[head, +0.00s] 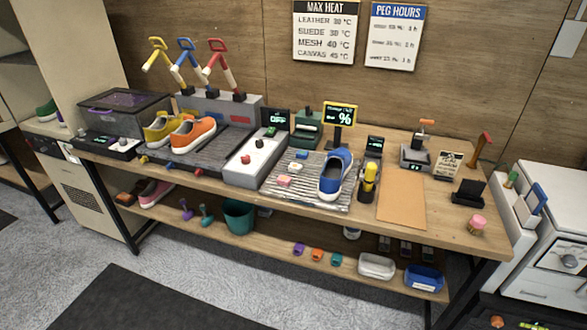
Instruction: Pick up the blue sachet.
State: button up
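A small blue item (301,155), which looks like the blue sachet, lies at the back of the ribbed grey rack (312,204) in the middle of the bench. It is too small to make out in detail. A small whitish piece (297,167) and a pink piece (284,181) lie in front of it on the same rack. A blue sneaker (335,172) stands to its right. My gripper is not in view.
The wooden bench (455,232) also holds yellow (163,128) and orange (193,133) sneakers, a light tray (254,157), a yellow-handled tool (369,178) and a percent display (340,115). A lower shelf holds a teal bucket (239,215). Floor in front is open, with a dark mat (150,300).

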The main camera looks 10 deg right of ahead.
aim_at(302, 155)
jog(key=i+j+z, duration=0.1)
jog(key=i+j, duration=0.15)
jog(key=i, duration=0.2)
jog(key=i+j+z, duration=0.1)
jog(key=i+j, duration=0.15)
jog(key=i, duration=0.15)
